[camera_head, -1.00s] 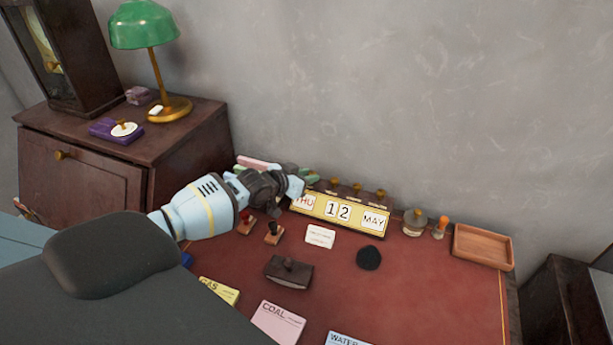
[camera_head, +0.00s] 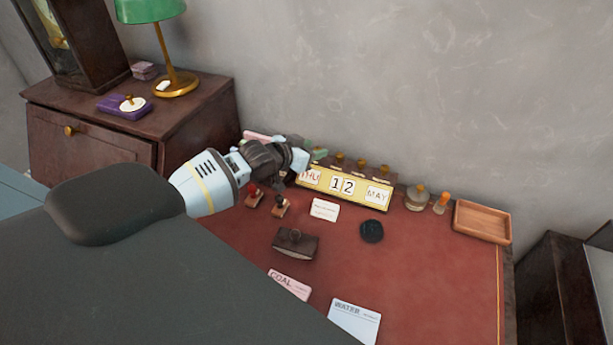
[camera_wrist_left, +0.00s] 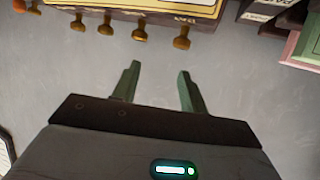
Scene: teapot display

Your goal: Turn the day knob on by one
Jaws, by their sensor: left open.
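The yellow desk calendar (camera_head: 343,188) reads THU, 12, MAY and stands at the back of the desk. Small brass knobs (camera_head: 362,163) line its top behind the cards. In the left wrist view the calendar (camera_wrist_left: 125,8) is upside down at the top edge, with the knobs hanging below it. The knob at the THU end (camera_wrist_left: 182,38) is rightmost there; its small label is hard to read. My left gripper (camera_wrist_left: 159,72) is open and empty, its green fingers apart from the knobs. In the head view the left gripper (camera_head: 316,152) is at the calendar's THU end, its fingertips partly hidden.
Two stamps (camera_head: 281,206), a white card (camera_head: 324,210), a dark blotter (camera_head: 296,243) and a black round pad (camera_head: 371,231) lie in front. A jar (camera_head: 417,198) and wooden tray (camera_head: 482,221) stand right. The wall (camera_head: 430,100) is close behind.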

